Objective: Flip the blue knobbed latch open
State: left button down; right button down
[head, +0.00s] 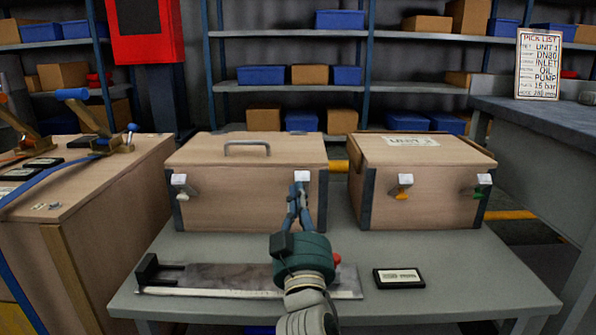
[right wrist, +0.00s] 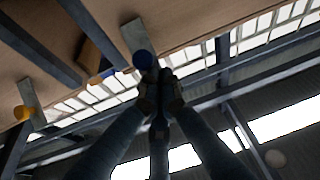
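The blue knobbed latch is on the right front of the left wooden box (head: 240,197). Its pale plate (head: 302,176) shows in the head view, with the knob hidden behind my fingers. In the right wrist view, the blue knob (right wrist: 143,60) shows below its grey plate (right wrist: 134,36). My right gripper (head: 299,188) is in front of this latch with its fingertips together. In the right wrist view, the fingertips (right wrist: 158,84) are right beside the knob, which is not between them. I cannot tell whether they touch it. My left gripper is not in view.
The same box has a white-knobbed latch (head: 182,187). The right wooden box (head: 424,200) has orange (head: 403,189) and green (head: 481,187) latches. A metal rail fixture (head: 215,280) and a black-framed card (head: 399,278) lie on the grey table (head: 460,260).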

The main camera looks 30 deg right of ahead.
jog(key=shift+f, duration=0.2)
dwell(0.4)
notch_tip(320, 180, up, 10)
dwell(0.4)
jog(key=shift+r, duration=0.1)
dwell(0.4)
